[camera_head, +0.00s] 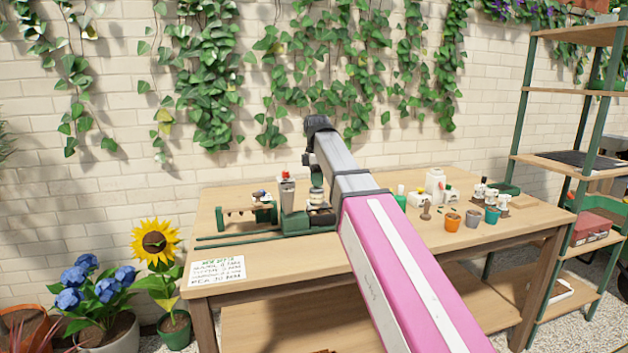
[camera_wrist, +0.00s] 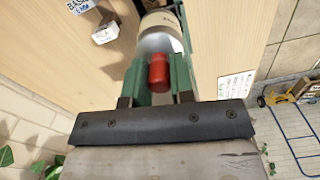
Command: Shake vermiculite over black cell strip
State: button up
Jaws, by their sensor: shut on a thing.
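My gripper (camera_wrist: 157,88) shows in the wrist view, its fingers closed around a short red cylinder between two green upright parts. A pale, labelled round container (camera_wrist: 160,28) is just beyond it. In the head view my gripper (camera_head: 308,158) points down over the left half of the table, above a green stand. A grey container with a red top (camera_head: 286,188) stands just left of the gripper, and a jar with a dark band (camera_head: 317,197) is below it. I cannot make out a black cell strip or vermiculite grains.
An orange pot (camera_head: 453,222), a teal pot (camera_head: 492,215) and white bottles (camera_head: 434,184) stand at right. A shelf rack (camera_head: 565,90) stands beyond.

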jog(key=shift+s+a, duration=0.15)
jog(key=shift+a, duration=0.4)
jog(key=shift+s+a, duration=0.15)
jog(key=shift+a, duration=0.35)
jog(key=shift+w+d, duration=0.2)
jog(key=shift+d, duration=0.4)
jog(key=shift+w+d, duration=0.15)
jog(key=shift+d, duration=0.4)
jog(key=shift+w+d, duration=0.2)
jog(key=shift+d, duration=0.45)
jog(key=shift+w+d, duration=0.15)
jog(key=shift+d, duration=0.45)
